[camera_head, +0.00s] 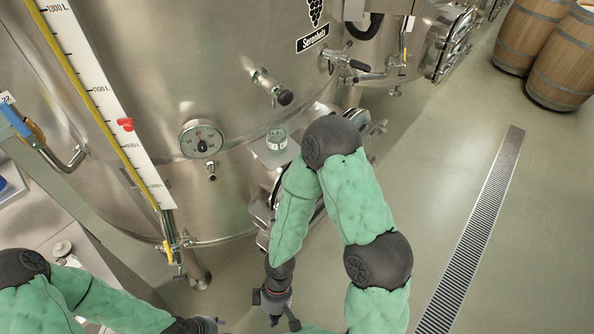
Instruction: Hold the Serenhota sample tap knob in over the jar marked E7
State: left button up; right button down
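The steel vat (230,50) bears a black grape label reading like "Serenhota" (312,38). Below and left of the label, a sample tap (262,77) sticks out of its wall, with a black knob (285,97) at its end. A small glass jar (277,138) with a pale label stands below the tap on a steel ledge; its marking is too small to read. My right gripper (277,304) hangs low, well below the jar and tap, touching neither; its finger opening is unclear. My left gripper (206,326) is at the bottom edge, partly cut off, far from the tap.
A round dial gauge (201,138) and a small outlet (211,170) are left of the jar. A level scale (105,100) with a red marker stands further left. A valve handle (358,65) juts out at upper right. Barrels (563,62) and a floor drain (473,240) lie right.

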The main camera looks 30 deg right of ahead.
pick_arm(q)
notch_tip(320, 180, down, 6)
jog(key=b, duration=0.4)
jog(key=shift+w+b, duration=0.15)
jog(key=shift+b, duration=0.2)
pick_arm(e)
jog(key=w+d+f+m+t, duration=0.1)
jog(key=w+f+m, duration=0.1)
jog(key=f+m, duration=0.3)
jog(key=w+d+f+m+t, duration=0.2)
jog(key=f+m, duration=0.3)
jog(key=f, duration=0.3)
jog(key=shift+w+d+f+t+y, duration=0.15)
jog(key=shift+w+d+t+y, duration=0.2)
jog(key=shift+w, duration=0.5)
pick_arm(q)
jog(key=shift+a, duration=0.1)
pick_arm(e)
jog(key=shift+a, duration=0.1)
